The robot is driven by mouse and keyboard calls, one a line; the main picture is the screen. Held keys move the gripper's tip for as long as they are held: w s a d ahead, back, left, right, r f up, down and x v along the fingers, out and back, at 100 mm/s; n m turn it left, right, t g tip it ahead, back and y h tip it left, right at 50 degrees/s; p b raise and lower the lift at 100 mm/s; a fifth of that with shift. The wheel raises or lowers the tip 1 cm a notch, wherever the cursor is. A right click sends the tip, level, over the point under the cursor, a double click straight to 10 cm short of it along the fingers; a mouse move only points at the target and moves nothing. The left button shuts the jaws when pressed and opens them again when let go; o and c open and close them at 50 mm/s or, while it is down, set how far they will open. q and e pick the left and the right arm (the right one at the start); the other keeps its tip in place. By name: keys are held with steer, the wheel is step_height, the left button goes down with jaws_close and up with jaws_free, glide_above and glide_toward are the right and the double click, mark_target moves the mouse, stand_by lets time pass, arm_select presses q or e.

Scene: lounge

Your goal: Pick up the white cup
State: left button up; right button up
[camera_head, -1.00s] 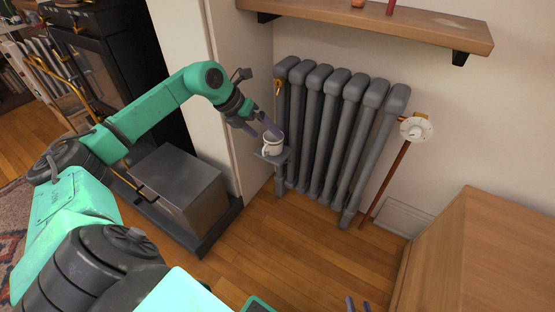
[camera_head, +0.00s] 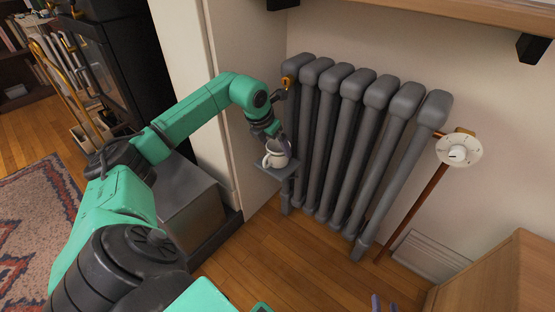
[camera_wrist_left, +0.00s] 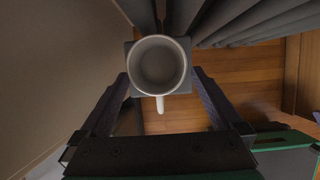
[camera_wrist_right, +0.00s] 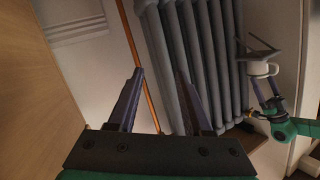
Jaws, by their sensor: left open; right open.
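The white cup (camera_head: 275,155) stands upright on a small grey stand (camera_head: 283,172) beside the radiator. My left gripper (camera_head: 280,146) is at the cup, with its fingers partly hidden in the head view. In the left wrist view the cup (camera_wrist_left: 159,64) is empty, its handle pointing toward the gripper base, and the open fingers (camera_wrist_left: 160,82) lie on either side of it. Whether they touch it I cannot tell. My right gripper (camera_wrist_right: 157,88) is open and empty. Its fingertips just show at the bottom of the head view (camera_head: 384,305). The cup also shows in the right wrist view (camera_wrist_right: 262,69).
A grey radiator (camera_head: 350,135) stands right behind the cup, with a white dial (camera_head: 459,150) at its right. A wall edge (camera_head: 230,120) and a metal box (camera_head: 190,205) lie to the left. A wooden cabinet (camera_head: 495,280) is at the lower right. Open floor (camera_head: 290,260) lies in front.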

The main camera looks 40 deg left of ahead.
mark_target(277, 153)
arm_select(q)
steer(key=shift+b+x, duration=0.65)
steer(key=shift+x, duration=0.45)
steer(key=x, duration=0.1)
steer(key=b+x, duration=0.1)
steer(key=shift+a+f, duration=0.2)
steer(key=shift+f, duration=0.15)
steer(key=c, duration=1.4)
arm_select(e)
steer(key=w+d+r+t+y, duration=0.1)
steer(key=w+r+t, duration=0.3)
steer(key=r, duration=0.9)
steer(key=w+d+r+n+t+y, duration=0.1)
steer(key=w+r+t, duration=0.3)
steer(key=r, duration=0.9)
steer(key=shift+w+r+t, duration=0.2)
steer(key=shift+w+t, duration=0.2)
steer(key=shift+w, duration=0.45)
arm_select(q)
steer(key=shift+r, duration=0.1)
arm_select(e)
steer(key=shift+d, duration=0.1)
